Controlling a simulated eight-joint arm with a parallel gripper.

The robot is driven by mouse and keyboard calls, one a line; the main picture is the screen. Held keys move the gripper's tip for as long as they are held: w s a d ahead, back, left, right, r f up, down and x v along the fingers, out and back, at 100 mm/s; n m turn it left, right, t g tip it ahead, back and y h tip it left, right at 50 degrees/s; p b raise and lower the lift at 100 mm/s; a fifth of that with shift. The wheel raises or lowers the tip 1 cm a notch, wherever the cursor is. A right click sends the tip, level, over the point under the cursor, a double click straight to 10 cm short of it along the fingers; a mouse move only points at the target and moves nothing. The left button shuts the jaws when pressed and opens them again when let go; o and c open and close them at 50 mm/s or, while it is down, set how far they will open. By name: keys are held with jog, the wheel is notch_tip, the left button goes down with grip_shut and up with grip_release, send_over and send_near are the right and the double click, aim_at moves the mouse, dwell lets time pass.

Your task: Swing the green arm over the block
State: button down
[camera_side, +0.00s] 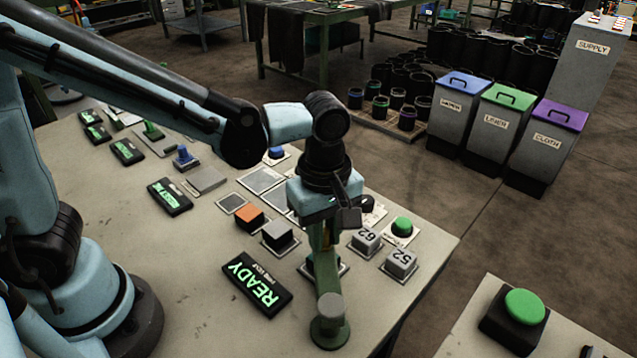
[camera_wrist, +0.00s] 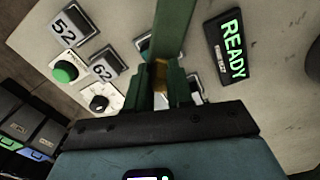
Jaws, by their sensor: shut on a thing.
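The green arm (camera_side: 326,272) runs from a round green post (camera_side: 330,325) at the table's front edge to under my gripper (camera_side: 322,215). In the wrist view the green arm (camera_wrist: 176,30) enters from the top, and my gripper (camera_wrist: 165,82) is shut on its end. Part of a plate with a pale rim (camera_side: 342,268) shows beneath the green arm; what sits on it is mostly hidden. An orange-topped block (camera_side: 249,217) and a grey-topped block (camera_side: 278,236) stand to the left. I cannot tell which block the task means.
A READY display (camera_side: 256,284) lies left of the post. Blocks marked 62 (camera_side: 365,241) and 52 (camera_side: 400,262) and a green button (camera_side: 402,226) stand to the right. Another large green button (camera_side: 523,306) is on a separate table. Lidded bins (camera_side: 495,125) stand beyond.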

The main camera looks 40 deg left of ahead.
jog(key=c, duration=1)
grip_release()
jog(key=shift+s+a, duration=0.1)
notch_tip(320, 180, up, 12)
jog(key=s+a+f+m+t, duration=0.1)
jog(key=a+f+m+t, duration=0.1)
jog(key=a+m, duration=0.5)
jog(key=s+a+f+m+t, duration=0.1)
jog(key=a+f+m+t, duration=0.2)
jog(key=a+m+t, duration=0.2)
jog(key=a+m, duration=0.2)
jog(key=a, duration=0.1)
jog(key=shift+a+f, duration=0.15)
jog(key=shift+f, duration=0.15)
